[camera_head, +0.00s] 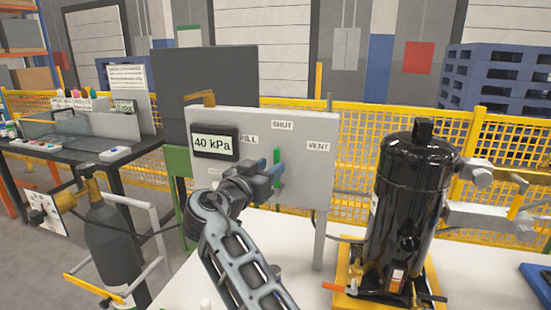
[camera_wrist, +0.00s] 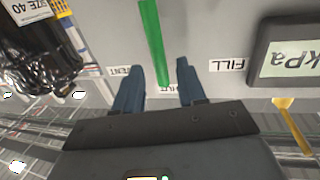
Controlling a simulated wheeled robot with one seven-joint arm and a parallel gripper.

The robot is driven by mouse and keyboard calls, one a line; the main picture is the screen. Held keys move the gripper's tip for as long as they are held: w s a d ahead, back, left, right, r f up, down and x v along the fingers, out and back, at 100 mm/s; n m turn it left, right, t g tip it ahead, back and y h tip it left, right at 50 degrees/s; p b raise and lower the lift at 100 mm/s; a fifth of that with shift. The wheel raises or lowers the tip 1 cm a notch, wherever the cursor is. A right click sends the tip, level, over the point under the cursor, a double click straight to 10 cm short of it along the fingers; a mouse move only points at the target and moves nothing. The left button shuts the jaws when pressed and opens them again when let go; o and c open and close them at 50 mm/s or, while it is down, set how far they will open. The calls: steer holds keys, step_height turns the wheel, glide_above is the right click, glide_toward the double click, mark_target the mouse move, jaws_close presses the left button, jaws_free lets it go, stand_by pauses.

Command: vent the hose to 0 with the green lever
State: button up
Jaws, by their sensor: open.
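The green lever (camera_head: 277,156) stands upright on the pale panel (camera_head: 315,180), pointing up at the SHUT label (camera_head: 282,125). The VENT label (camera_head: 318,146) is to its right and the FILL label (camera_head: 249,139) to its left. The display (camera_head: 213,143) reads 40 kPa. My gripper (camera_head: 277,175) is at the panel and hides part of the lever's lower end. In the wrist view, which is turned over, the green lever (camera_wrist: 152,40) ends in the gap between the open blue fingers of my gripper (camera_wrist: 157,68). I cannot tell whether they touch it.
A black compressor (camera_head: 408,205) stands on a yellow base right of the panel. A dark gas cylinder (camera_head: 112,240) is at the lower left, by a workbench (camera_head: 110,158). A yellow fence (camera_head: 355,120) runs behind.

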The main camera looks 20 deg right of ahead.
mark_target(275, 163)
steer(key=shift+p+x, duration=0.4)
steer(key=shift+x, duration=1.75)
jaws_close()
